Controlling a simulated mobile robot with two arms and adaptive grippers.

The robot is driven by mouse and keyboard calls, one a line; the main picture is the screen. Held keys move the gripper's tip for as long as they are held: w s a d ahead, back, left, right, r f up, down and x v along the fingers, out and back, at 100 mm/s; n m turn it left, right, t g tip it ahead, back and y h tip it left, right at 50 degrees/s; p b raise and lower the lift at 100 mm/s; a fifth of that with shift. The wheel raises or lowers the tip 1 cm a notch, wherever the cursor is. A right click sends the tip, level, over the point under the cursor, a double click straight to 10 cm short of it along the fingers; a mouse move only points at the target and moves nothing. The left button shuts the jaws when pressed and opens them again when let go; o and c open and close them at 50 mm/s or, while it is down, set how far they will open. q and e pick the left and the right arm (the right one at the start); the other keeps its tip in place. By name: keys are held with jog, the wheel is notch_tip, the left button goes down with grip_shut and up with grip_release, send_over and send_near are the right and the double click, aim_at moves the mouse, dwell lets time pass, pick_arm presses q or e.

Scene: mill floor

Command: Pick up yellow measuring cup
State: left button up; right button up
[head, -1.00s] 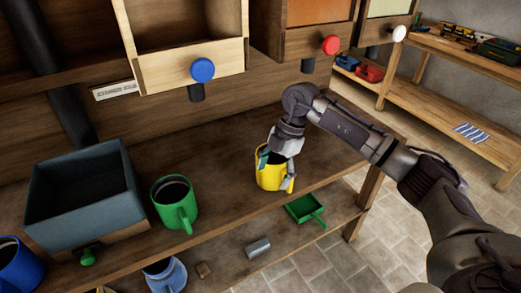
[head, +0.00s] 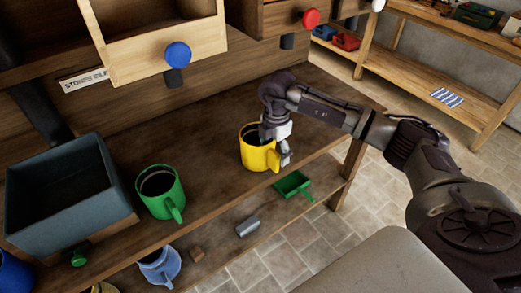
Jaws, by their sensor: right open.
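The yellow measuring cup (head: 255,155) stands upright on the upper wooden shelf (head: 205,148), right of the green cup. Its handle points to the lower right. My right gripper (head: 277,157) is at the cup's right side, by the handle. It is open, with its fingers pointing down; one finger shows in front of the cup's right edge. I cannot tell whether the fingers touch the cup. My left gripper is not in view.
A green cup (head: 160,191) and a grey-blue bin (head: 62,205) stand to the left. Below lie a green scoop (head: 293,184), a grey block (head: 248,227) and a light blue cup (head: 158,266). Wooden drawers with a blue knob (head: 178,54) and a red knob (head: 311,19) overhang the shelf.

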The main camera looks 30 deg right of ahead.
aim_at(273, 160)
notch_tip(273, 160, down, 4)
jog(key=shift+f+p, duration=0.1)
jog(key=shift+p, duration=0.3)
grip_shut()
